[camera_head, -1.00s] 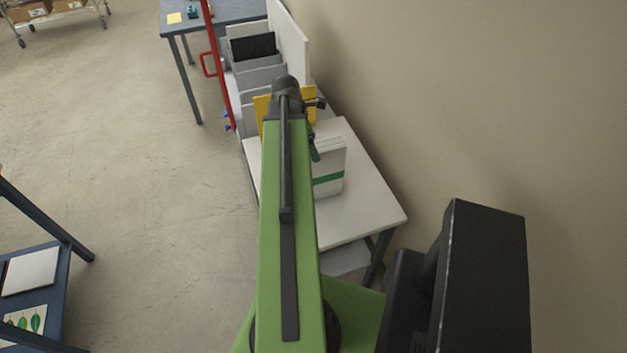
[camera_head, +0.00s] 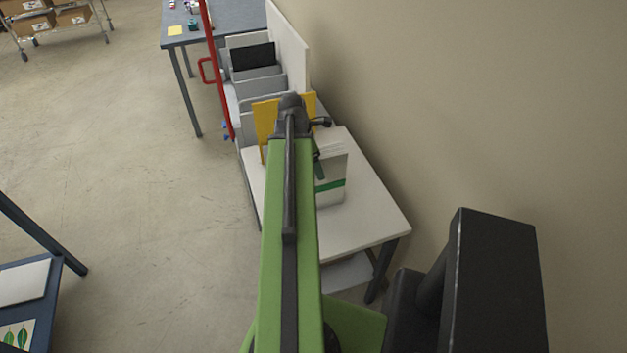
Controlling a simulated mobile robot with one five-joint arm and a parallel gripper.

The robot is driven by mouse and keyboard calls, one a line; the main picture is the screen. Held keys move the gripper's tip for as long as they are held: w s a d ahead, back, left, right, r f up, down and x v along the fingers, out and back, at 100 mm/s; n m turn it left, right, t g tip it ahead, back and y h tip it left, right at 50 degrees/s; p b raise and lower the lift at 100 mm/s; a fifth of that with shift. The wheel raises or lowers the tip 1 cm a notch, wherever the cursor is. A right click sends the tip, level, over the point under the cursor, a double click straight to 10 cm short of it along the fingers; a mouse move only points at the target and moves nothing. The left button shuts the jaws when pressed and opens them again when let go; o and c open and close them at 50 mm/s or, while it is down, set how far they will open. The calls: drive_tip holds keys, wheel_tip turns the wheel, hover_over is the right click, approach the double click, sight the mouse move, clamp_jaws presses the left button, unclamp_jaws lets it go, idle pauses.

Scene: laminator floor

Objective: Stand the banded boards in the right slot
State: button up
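The banded boards (camera_head: 332,170), a white stack with a green band, stand upright on the near white table (camera_head: 375,215), just right of my arm's far end. The slotted rack (camera_head: 262,88) with grey dividers lies beyond, against a tall white panel. A yellow panel (camera_head: 266,118) stands at its near end, partly behind my arm. My gripper (camera_head: 318,160) shows only as a small dark green part against the boards' left side. The rest is hidden by my arm, so I cannot tell if it grips them.
A red upright frame with a handle (camera_head: 208,70) stands left of the rack. A blue-grey table (camera_head: 185,42) is behind it. A wall runs along the right. A blue shelf (camera_head: 45,262) stands at lower left. Open floor lies between.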

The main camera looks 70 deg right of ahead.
drive_tip(key=shift+f, duration=0.2)
idle(0.3)
clamp_jaws()
idle(0.4)
